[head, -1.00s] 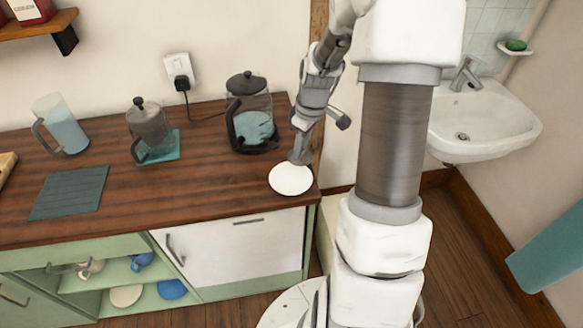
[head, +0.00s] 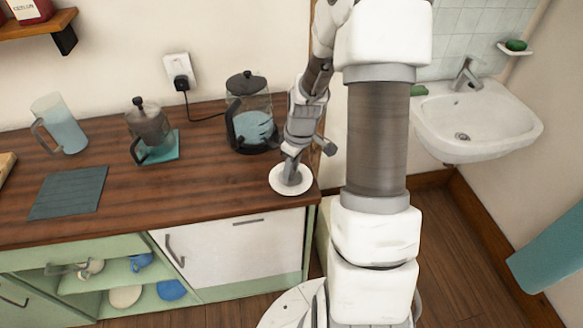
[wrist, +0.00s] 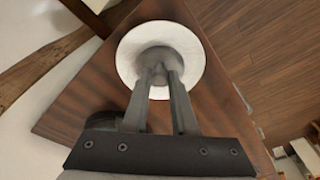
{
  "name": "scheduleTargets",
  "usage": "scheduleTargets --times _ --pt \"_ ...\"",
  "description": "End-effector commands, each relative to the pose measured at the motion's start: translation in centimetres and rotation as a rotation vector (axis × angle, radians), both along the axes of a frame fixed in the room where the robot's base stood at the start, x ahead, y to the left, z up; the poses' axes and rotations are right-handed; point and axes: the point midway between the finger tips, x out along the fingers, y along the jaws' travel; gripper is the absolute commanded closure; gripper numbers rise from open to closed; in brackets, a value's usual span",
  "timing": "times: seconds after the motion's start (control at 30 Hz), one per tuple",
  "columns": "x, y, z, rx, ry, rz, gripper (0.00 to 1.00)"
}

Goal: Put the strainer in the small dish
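The small dish (head: 277,184) is white and round, and sits near the right end of the wooden counter. It also shows in the wrist view (wrist: 192,42). The strainer (wrist: 155,54) is a grey rounded shape over the middle of the dish, between and just beyond my fingertips. My gripper (head: 291,177) points down over the dish. In the wrist view its fingers (wrist: 160,73) converge and close on the strainer. The fingers hide part of the strainer, and I cannot tell whether it touches the dish bottom.
A glass coffee pot (head: 252,125) with a black handle stands behind and left of the dish. Farther left are a smaller press (head: 148,125), a blue jug (head: 62,125) and a dark mat (head: 70,192). The counter's right edge is close to the dish.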

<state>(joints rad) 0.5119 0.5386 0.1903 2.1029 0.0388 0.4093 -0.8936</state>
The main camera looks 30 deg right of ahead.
Motion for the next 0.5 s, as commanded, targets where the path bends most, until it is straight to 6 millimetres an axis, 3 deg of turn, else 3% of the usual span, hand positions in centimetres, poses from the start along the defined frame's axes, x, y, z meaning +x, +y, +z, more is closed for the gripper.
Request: scheduleTargets --times 0.03,0.17,0.5 --pt "0.00 0.00 -0.01 0.000 0.000 0.000 0.66" --pt "0.00 0.00 0.00 0.000 0.000 0.000 0.45" --pt "0.00 0.00 0.31 0.000 0.000 0.000 0.45"
